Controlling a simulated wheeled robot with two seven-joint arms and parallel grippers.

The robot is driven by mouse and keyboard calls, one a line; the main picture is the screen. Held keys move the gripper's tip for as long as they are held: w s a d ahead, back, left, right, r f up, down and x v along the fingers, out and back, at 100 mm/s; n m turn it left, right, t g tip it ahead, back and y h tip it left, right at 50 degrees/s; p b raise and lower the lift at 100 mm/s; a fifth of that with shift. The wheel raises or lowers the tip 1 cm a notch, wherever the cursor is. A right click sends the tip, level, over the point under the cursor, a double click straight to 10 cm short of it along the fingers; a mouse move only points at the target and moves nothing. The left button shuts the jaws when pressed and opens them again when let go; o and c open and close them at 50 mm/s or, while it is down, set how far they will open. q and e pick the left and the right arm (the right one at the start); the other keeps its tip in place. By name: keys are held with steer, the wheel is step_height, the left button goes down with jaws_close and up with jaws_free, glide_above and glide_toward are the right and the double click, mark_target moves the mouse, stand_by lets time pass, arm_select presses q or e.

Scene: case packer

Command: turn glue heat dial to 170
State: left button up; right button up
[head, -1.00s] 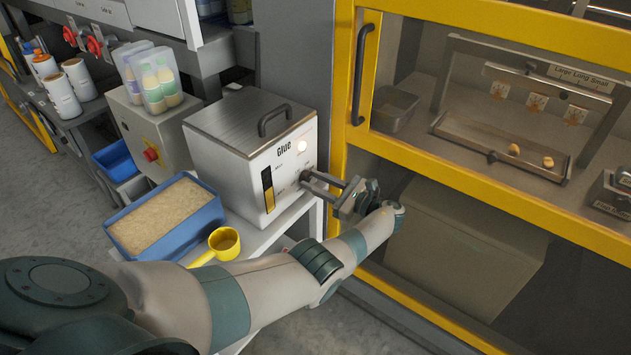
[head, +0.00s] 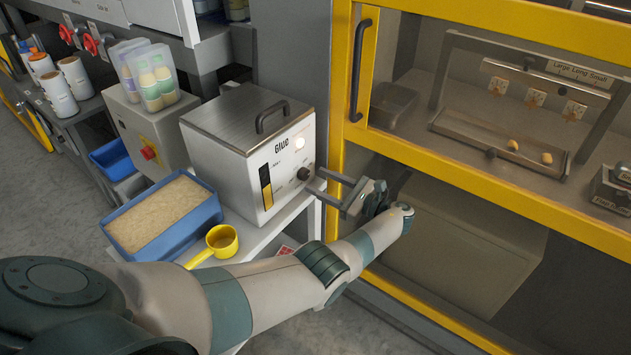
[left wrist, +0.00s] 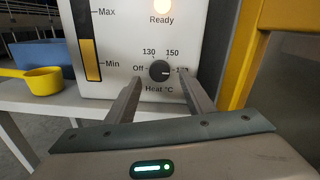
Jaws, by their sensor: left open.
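The glue machine (head: 235,150) is a steel box with a white front panel. Its black heat dial (head: 304,173) sits on that panel and also shows in the left wrist view (left wrist: 160,70). The dial's pale mark points right, toward a label partly hidden by a finger; Off, 130 and 150 are readable. My left gripper (head: 314,180) is open and empty, its fingertips drawn back a little in front of the dial. In the left wrist view its fingers (left wrist: 158,82) stand on either side of the dial. My right gripper is out of view.
A lit Ready lamp (left wrist: 163,6) is above the dial. A yellow scoop (head: 217,243) and a blue tray of granules (head: 212,216) stand left of the machine. A yellow-framed cabinet (head: 342,150) rises close on the right.

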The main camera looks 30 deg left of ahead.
arm_select(q)
steer(key=d+b, duration=0.4)
steer(key=d, duration=1)
steer(key=shift+s+d, duration=0.2)
steer(key=shift+d, duration=0.15)
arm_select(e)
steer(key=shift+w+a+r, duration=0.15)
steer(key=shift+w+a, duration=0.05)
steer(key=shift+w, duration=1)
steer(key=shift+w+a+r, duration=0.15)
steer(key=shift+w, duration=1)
arm_select(q)
steer(key=shift+f, duration=0.15)
